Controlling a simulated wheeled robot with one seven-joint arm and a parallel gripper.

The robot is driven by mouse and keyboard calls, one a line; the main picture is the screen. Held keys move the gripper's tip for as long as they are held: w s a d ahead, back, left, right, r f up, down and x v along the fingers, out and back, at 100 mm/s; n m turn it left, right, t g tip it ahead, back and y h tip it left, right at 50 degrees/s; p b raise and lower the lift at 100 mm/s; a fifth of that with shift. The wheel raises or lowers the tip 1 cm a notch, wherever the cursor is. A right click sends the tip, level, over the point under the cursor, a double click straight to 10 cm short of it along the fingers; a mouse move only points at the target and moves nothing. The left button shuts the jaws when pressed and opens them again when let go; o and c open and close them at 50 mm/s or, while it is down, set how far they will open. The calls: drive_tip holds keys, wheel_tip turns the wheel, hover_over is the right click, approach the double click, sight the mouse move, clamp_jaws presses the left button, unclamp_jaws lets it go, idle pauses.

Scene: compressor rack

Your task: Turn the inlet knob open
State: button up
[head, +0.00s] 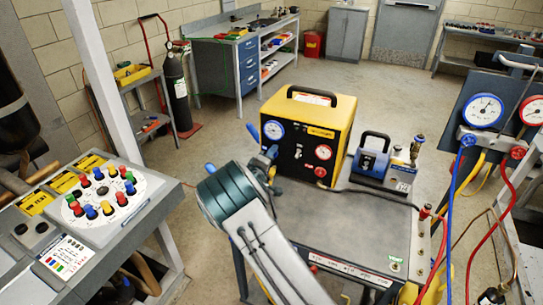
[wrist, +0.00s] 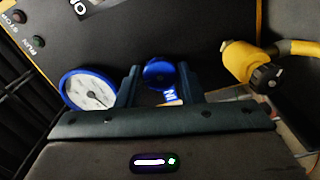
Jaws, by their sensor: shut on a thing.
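The blue inlet knob (wrist: 160,72) is on the black front panel of the yellow machine, beside a blue-rimmed gauge (wrist: 90,90). In the wrist view my gripper (wrist: 159,80) has its two dark fingers on either side of the knob and is shut on it. A blue label with white lettering shows just below the knob, partly hidden. In the head view the yellow machine (head: 335,115) stands on a cart, and my gripper (head: 268,160) is at its front, under the blue gauge (head: 273,130). My arm hides most of the knob there, and its turn angle cannot be told.
A red knob (head: 320,171) and red gauge (head: 323,152) are at the panel's right. A yellow hose fitting (wrist: 240,62) is right of my gripper. A blue-grey pump (head: 372,160) shares the cart top (head: 370,225). A board of coloured knobs (head: 103,200) stands left.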

drive_tip(key=o, duration=1)
drive_tip(key=b+v, duration=0.2)
drive_tip(key=v, duration=1.2)
drive_tip(key=shift+w, duration=0.1)
